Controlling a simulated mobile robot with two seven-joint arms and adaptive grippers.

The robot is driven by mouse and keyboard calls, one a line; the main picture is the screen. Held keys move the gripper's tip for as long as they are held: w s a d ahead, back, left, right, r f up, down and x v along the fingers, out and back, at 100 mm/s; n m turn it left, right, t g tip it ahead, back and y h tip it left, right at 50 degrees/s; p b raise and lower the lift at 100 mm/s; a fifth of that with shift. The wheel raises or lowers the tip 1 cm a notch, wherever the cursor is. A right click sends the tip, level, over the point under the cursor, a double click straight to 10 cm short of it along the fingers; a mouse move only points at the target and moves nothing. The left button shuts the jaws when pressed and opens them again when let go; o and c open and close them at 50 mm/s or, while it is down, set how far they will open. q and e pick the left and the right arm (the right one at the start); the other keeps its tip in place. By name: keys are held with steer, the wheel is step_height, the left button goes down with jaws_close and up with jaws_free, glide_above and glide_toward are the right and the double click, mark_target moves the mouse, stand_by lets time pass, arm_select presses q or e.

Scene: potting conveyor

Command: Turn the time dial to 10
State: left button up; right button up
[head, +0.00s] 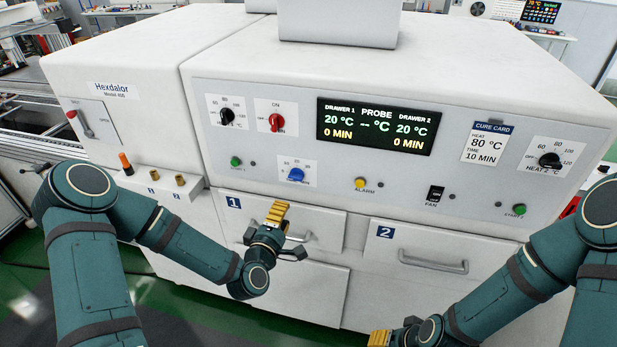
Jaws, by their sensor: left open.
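The blue dial (296,175) sits on a small white scale plate, low on the oven's front panel. The plate's lettering is small; a 20 is readable, and I take this as the time dial. Its exact pointer setting is too small to read. My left gripper (280,229) is open and empty, below and slightly left of the blue dial, in front of drawer 1. It is apart from the dial. My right gripper (392,332) is partly cut off at the bottom edge, and its jaws cannot be judged.
The display (376,126) reads 0 MIN for both drawers. The cure card (487,144) says 80 °C, 10 MIN. A red knob (277,122), black heat knobs (227,116) (549,160), a green button (235,161) and the yellow alarm (360,184) are nearby. Drawer handles (433,265) protrude below.

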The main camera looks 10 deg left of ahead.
mark_target(294, 179)
arm_select(q)
steer(key=shift+n+t+y, duration=0.3)
steer(key=shift+n, duration=0.1)
steer(key=w, duration=0.4)
steer(key=w+r+p, duration=0.1)
steer(key=w, duration=0.9)
steer(key=shift+r+p, duration=0.15)
steer(key=shift+p, duration=0.25)
arm_select(e)
steer(key=shift+w+v, duration=0.2)
steer(key=shift+v, duration=0.9)
steer(key=shift+r, duration=0.1)
arm_select(q)
steer(key=shift+s, duration=0.1)
jaws_close()
arm_select(e)
steer(key=shift+s, duration=0.1)
arm_select(q)
steer(key=shift+r, duration=0.1)
